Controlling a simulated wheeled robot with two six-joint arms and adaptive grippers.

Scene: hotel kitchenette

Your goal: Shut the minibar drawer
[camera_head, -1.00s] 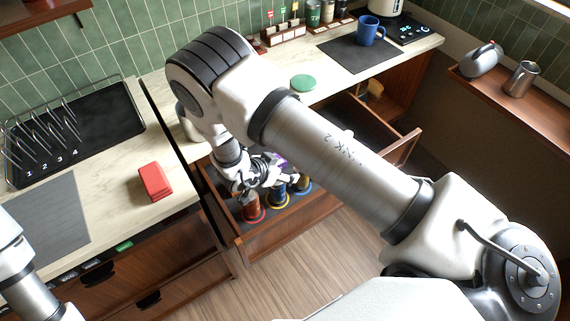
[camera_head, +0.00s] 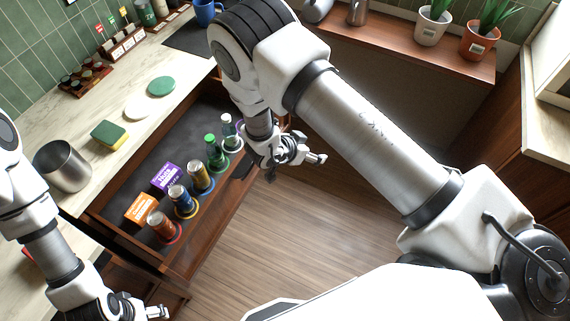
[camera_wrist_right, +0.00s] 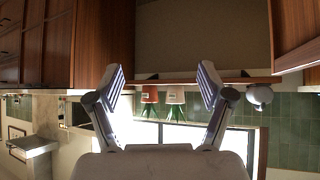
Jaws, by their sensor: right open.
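The minibar drawer (camera_head: 223,208) stands pulled out below the counter in the head view. My right gripper (camera_head: 296,163) is open and empty, just right of the drawer's far front end; contact cannot be told. Its spread fingers (camera_wrist_right: 160,85) show in the right wrist view.
The counter (camera_head: 85,185) above the drawer bears a metal pot (camera_head: 64,166), a sponge (camera_head: 109,135) and a green disc (camera_head: 161,86). A wooden shelf (camera_head: 400,51) with potted plants runs along the back right. The wooden floor (camera_head: 290,235) before the drawer is clear.

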